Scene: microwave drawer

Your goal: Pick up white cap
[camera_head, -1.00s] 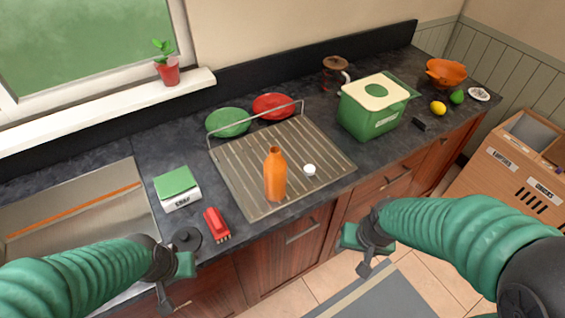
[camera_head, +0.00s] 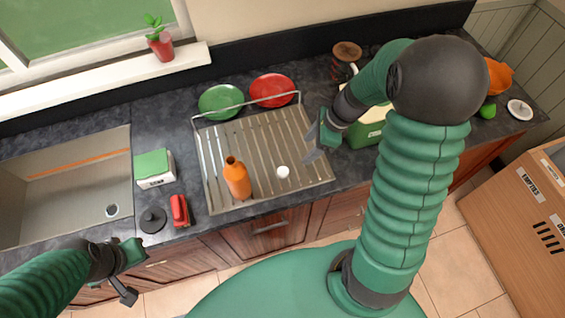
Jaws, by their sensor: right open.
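The white cap (camera_head: 282,172) is a small round white piece lying on the ribbed drying rack (camera_head: 215,150). An orange bottle (camera_head: 237,178) stands on the rack to the left of the cap, its dark mouth open at the top. My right gripper (camera_head: 312,148) is open and empty above the right part of the rack, up and to the right of the cap and apart from it. My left gripper (camera_head: 130,272) hangs low at the left, in front of the counter edge and away from the cap; its jaw state is unclear.
Green (camera_head: 221,101) and red (camera_head: 271,89) plates stand behind the rack's wire rail. A green-and-white box (camera_head: 154,167), a red brush (camera_head: 179,210) and a dark round lid (camera_head: 152,220) lie to the left. A green bin (camera_head: 365,132) is partly hidden behind my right arm.

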